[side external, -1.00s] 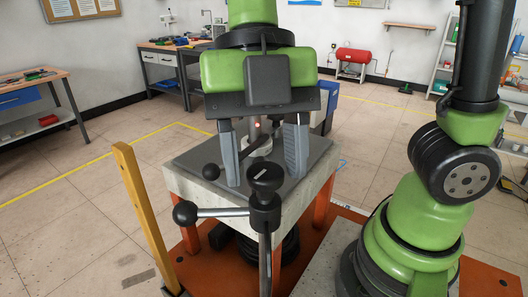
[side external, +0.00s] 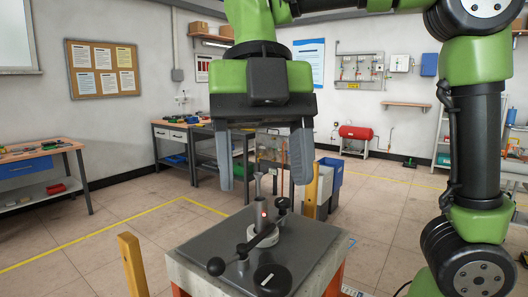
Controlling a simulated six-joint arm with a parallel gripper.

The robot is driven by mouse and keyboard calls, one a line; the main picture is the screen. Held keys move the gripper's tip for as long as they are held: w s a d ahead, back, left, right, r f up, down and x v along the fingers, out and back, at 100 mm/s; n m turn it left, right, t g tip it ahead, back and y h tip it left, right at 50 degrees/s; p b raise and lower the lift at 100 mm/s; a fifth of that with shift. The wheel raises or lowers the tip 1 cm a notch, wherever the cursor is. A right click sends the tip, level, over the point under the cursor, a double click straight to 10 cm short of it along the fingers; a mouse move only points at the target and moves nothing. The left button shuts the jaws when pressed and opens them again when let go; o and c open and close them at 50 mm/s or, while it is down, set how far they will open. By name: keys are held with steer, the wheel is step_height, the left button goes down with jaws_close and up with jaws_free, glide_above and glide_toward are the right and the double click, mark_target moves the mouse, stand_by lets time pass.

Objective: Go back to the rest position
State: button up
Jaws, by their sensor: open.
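My gripper (side external: 263,158) is in the upper middle of the side external view, pointing down. Its two grey fingers are spread apart with nothing between them. It hangs above the grey-topped stand (side external: 195,248), clear of it. On the stand is a small fixture (side external: 262,225) with an upright metal post, a glowing red spot and a pale round base. Black-knobbed levers (side external: 216,266) sit around it. A black round knob (side external: 272,280) is at the front edge of the stand.
A yellow post (side external: 133,264) stands at the stand's left, and another yellow post (side external: 312,187) rises behind it. Workbenches (side external: 200,145) line the back wall. A blue bin (side external: 330,176) stands behind the stand. The air around my gripper looks clear.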

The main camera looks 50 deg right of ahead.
steer(key=shift+w+d+r, duration=0.15)
steer(key=shift+r, duration=0.35)
steer(key=s+d+f+m+t, duration=0.1)
steer(key=d+f+m+t, duration=0.1)
steer(key=m, duration=0.8)
steer(key=s+d+f+m+t, duration=0.2)
steer(key=d+m+t, duration=0.2)
steer(key=m, duration=0.7)
steer(key=s+d+f+m+t+h, duration=0.1)
steer(key=d+m+t, duration=0.2)
steer(key=m, duration=0.7)
steer(key=shift+s+f+t, duration=0.2)
steer(key=shift+f+t, duration=0.2)
steer(key=shift+t, duration=0.3)
